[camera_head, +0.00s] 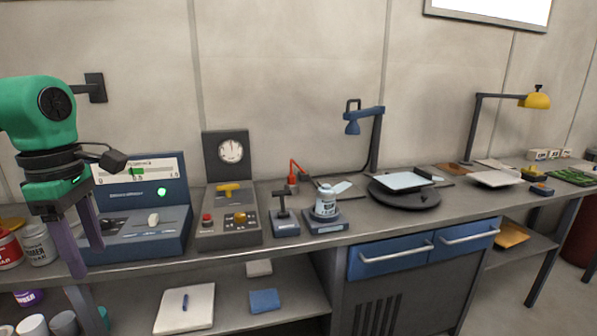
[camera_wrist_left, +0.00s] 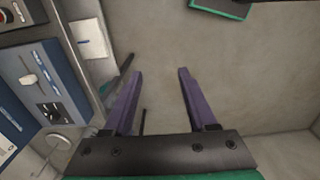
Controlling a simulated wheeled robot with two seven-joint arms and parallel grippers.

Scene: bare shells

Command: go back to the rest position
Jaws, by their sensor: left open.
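My left gripper (camera_head: 82,250) has a green wrist and two purple fingers. In the head view it hangs at the far left, in front of the bench and the left end of the blue meter console (camera_head: 140,240). In the left wrist view the fingers (camera_wrist_left: 155,85) are spread apart with nothing between them. Below them the wrist view shows bare floor. The blue console (camera_wrist_left: 40,85) also shows at the left of that view. My right gripper is in neither view.
Paint cans (camera_head: 38,245) stand left of the console. Blue drawers (camera_head: 390,258) sit under the bench.

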